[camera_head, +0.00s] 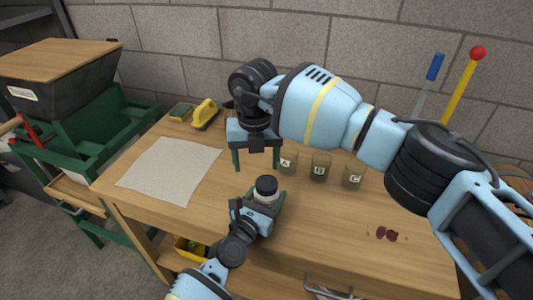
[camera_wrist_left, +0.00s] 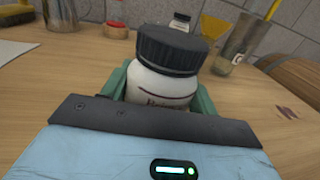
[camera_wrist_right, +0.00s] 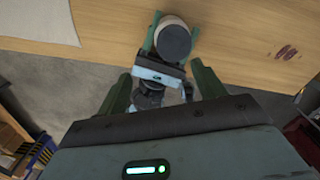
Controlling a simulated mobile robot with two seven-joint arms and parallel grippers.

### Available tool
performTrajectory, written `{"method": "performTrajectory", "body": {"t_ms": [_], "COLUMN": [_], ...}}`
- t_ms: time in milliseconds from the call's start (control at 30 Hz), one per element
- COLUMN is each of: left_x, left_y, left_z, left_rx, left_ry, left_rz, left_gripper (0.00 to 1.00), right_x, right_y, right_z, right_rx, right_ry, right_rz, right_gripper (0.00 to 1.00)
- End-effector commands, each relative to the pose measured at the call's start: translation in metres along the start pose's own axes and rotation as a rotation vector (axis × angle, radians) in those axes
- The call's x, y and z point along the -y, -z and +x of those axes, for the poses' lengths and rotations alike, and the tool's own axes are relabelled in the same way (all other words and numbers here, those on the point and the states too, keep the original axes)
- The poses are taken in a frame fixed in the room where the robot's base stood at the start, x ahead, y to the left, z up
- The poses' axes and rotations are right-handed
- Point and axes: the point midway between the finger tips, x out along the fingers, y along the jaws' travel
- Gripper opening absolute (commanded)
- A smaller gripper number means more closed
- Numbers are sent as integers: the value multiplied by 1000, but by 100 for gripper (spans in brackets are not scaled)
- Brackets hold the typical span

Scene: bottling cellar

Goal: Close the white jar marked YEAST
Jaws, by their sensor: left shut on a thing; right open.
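A white jar (camera_head: 265,196) with a black lid (camera_head: 266,184) stands upright at the middle of the table's front part. In the left wrist view the jar (camera_wrist_left: 160,88) has its ribbed black lid (camera_wrist_left: 172,48) sitting on top; its label is mostly hidden and I cannot read it. I cannot tell whether the lid is screwed tight. My left gripper (camera_wrist_left: 160,100) is shut on the jar's body from the front. My right gripper (camera_head: 256,162) points down, open and empty, above and behind the jar. The lid (camera_wrist_right: 175,42) shows beyond its fingertips in the right wrist view.
Marked glasses (camera_head: 320,167) stand behind the jar to the right. A pale cloth (camera_head: 172,170) lies at left, with a yellow brush (camera_head: 205,113) behind it. Dark red spots (camera_head: 387,233) mark the table at right. The table between jar and spots is clear.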

Motion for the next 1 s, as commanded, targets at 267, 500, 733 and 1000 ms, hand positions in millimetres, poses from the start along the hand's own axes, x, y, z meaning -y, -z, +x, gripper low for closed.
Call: {"method": "performTrajectory", "body": {"t_ms": [267, 500, 733, 1000], "left_x": [0, 0, 0, 0], "left_y": [1, 1, 1, 1], "left_z": [0, 0, 0, 0], "left_rx": [-1, -1, -1, -1], "left_ry": [1, 1, 1, 1], "left_rz": [-1, -1, -1, -1], "left_gripper": [0, 0, 0, 0], "right_x": [11, 20, 25, 25], "right_y": [-4, -6, -7, -8], "right_z": [-4, -7, -8, -8], "right_rx": [-1, -2, -4, -4], "right_ry": [-1, 1, 3, 3], "right_rz": [-416, -676, -767, -771], "right_gripper": [69, 69, 69, 69]}}
